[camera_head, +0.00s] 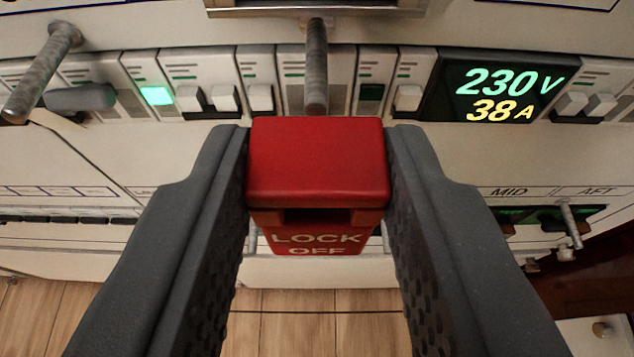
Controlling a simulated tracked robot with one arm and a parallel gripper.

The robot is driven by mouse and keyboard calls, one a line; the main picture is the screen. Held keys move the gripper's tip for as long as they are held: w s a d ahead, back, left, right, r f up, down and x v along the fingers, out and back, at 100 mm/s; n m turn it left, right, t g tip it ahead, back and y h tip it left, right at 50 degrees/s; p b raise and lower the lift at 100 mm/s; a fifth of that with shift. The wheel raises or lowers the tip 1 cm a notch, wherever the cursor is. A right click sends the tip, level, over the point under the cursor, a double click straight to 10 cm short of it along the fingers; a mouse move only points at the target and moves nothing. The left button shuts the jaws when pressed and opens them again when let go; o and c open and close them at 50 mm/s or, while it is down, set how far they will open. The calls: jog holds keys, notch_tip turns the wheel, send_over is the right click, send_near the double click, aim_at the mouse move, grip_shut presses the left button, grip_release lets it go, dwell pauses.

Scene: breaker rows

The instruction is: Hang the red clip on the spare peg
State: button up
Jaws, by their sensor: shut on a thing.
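The red clip (318,165) is a block with "LOCK OFF" in pale letters on its lower face. My gripper (318,160) is shut on it, one dark grey finger on each side. The clip is in the middle of the view, in front of the breaker panel. A grey metal peg (316,70) shows just above the clip in the picture; whether they touch, I cannot tell. Another grey peg (42,72) sticks out at the upper left. A smaller peg-like rod (570,225) is at the lower right. Which peg is the spare one is not marked in view.
A row of breakers with white switches (222,98) runs across the panel, with a green lamp (156,95). A display (500,92) reads 230 V and 38 A. A dark grey handle (80,97) is at the left. A wooden floor (300,325) shows below.

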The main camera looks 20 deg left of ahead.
aim_at(316, 60)
jog(key=shift+w+a, duration=0.3)
jog(key=shift+w, duration=0.7)
jog(key=shift+w+a, duration=0.3)
jog(key=shift+w, duration=0.65)
jog(key=o, duration=1.1)
jog(key=shift+c, duration=0.2)
jog(key=p+v, duration=0.2)
jog(key=v, duration=1.1)
jog(key=shift+s+p, duration=0.35)
jog(key=shift+d+r, duration=0.1)
